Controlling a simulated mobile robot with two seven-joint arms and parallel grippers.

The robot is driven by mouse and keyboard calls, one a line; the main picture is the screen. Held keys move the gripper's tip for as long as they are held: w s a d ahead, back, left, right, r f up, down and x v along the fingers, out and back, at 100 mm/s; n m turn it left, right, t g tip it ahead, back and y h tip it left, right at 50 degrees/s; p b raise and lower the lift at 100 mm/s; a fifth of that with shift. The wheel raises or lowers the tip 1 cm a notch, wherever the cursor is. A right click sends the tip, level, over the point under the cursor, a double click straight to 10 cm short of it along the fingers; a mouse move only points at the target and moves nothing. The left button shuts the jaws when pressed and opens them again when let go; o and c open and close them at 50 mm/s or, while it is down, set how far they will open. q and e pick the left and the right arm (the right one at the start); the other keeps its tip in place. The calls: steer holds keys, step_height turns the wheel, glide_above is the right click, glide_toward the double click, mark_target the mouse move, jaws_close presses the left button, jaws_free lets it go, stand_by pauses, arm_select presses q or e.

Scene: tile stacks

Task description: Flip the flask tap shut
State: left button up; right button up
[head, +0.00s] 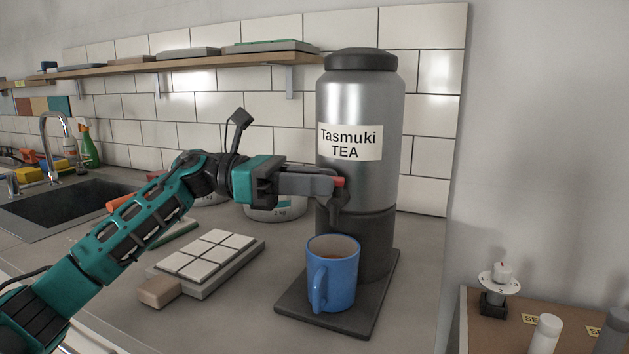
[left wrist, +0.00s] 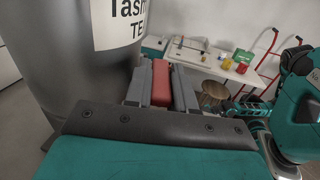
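The flask (head: 360,110) is a tall grey metal urn with a dark lid and a label reading "Tasmuki TEA"; part of it shows in the left wrist view (left wrist: 60,60). Its dark tap (head: 338,205) has a red lever (head: 339,181). My left gripper (head: 325,184) reaches in from the left, level with the lever. In the left wrist view the red lever (left wrist: 161,83) lies between the two grey fingers, which look closed against its sides. A blue mug (head: 333,275) with brown liquid stands upright below the tap. My right gripper is not in view.
The flask and mug stand on a dark base plate (head: 290,306). A tile stack (head: 208,255) and a beige block (head: 159,291) lie left of it. Metal canisters (head: 275,207) stand behind my arm. A lower cabinet (head: 490,335) is at right.

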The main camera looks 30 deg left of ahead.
arm_select(q)
jaws_close()
steer(key=shift+w+r+m+g, duration=0.1)
steer(key=shift+w+m+g, duration=0.15)
steer(key=shift+m+g, duration=0.6)
steer(key=shift+w+m+g+h, duration=0.1)
steer(key=shift+m+g+h, duration=0.25)
steer(key=shift+g, duration=0.6)
steer(key=shift+o, duration=1)
jaws_free()
steer(key=shift+a, duration=0.1)
